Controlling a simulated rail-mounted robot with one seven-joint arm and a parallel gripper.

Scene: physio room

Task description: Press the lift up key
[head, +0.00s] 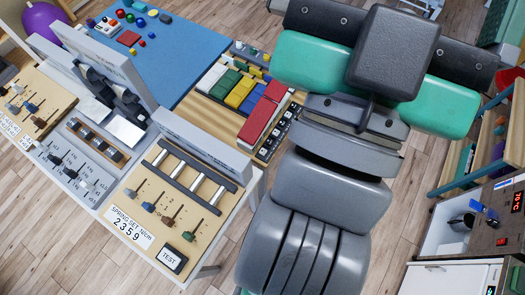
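A narrow dark strip with several small white-marked keys (274,138) runs along the right side of the wooden tray of coloured blocks. The marks are too small to read, so I cannot tell whether one is the lift up key. A larger black key marked TEST (172,258) sits at the front of the spring set board. My grey and teal arm fills the middle and right of the head view, close to the key strip in the picture. No gripper fingertips show, and I cannot see whether they are open or touching anything.
The spring set board (125,198) has several levers and metal rollers. The tray (213,112) holds white, green, yellow, blue and red blocks. A blue mat (176,60) carries small balls and blocks. Shelves and a cabinet (455,278) with red displays stand right. Wooden floor shows between.

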